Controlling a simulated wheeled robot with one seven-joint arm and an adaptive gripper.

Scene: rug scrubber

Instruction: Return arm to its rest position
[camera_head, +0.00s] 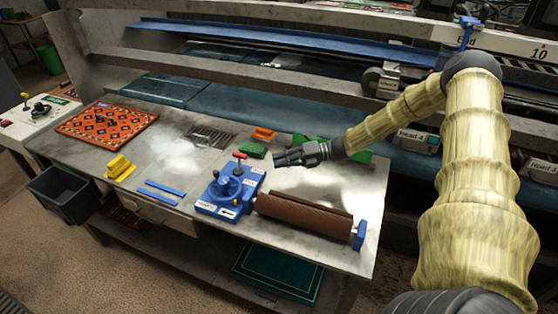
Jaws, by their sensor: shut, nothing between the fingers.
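My arm, in a yellowish sleeve, reaches in from the right side of the head view and bends at a high elbow. My gripper (283,158) is shut and empty. It is above the grey workbench (330,253), over its right half, pointing left. Just left of its tip are a green brush-like block (253,151) and the blue machine with a red-topped lever (230,190). Its gap above the bench cannot be told exactly.
A brown roller (303,214) lies in front of my gripper. More green blocks (358,155) stand behind my forearm. An orange block (263,134), a yellow brush (119,168), a patterned rug (106,126) and blue strips (162,190) lie on the bench. A large machine rises behind.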

